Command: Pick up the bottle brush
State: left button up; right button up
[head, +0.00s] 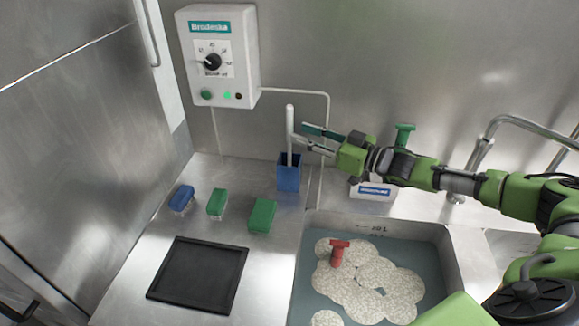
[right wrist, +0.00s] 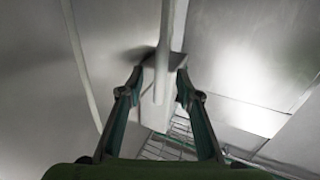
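The bottle brush (head: 290,130) shows as an upright white handle. Its lower end is hidden inside a blue square holder (head: 288,178) on the steel counter, against the back wall. My right gripper (head: 300,134) comes in from the right at the upper part of the handle, its two fingers apart. In the right wrist view, the pale handle (right wrist: 162,65) lies between the spread fingertips of my right gripper (right wrist: 159,76). Gaps show beside the handle, and I cannot tell whether one finger touches it. My left gripper is not in view.
A control box (head: 220,55) hangs on the wall above. Blue (head: 181,199) and green sponges or brushes (head: 262,216) and a black tray (head: 198,274) lie left. A sink (head: 455,265) with pale discs and a red-handled tool (head: 338,252) is at right.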

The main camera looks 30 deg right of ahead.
aim_at(292, 128)
jog(key=x, duration=0.1)
jog(key=p+x, duration=0.1)
jog(key=x, duration=0.1)
jog(key=p+x, duration=0.1)
jog(key=shift+w+a+r, duration=0.1)
jog(key=shift+a+r, duration=0.1)
jog(key=shift+r, duration=0.1)
jog(key=shift+w+a+f, duration=0.15)
jog(key=shift+w, duration=0.2)
jog(key=shift+s, duration=0.1)
grip_shut()
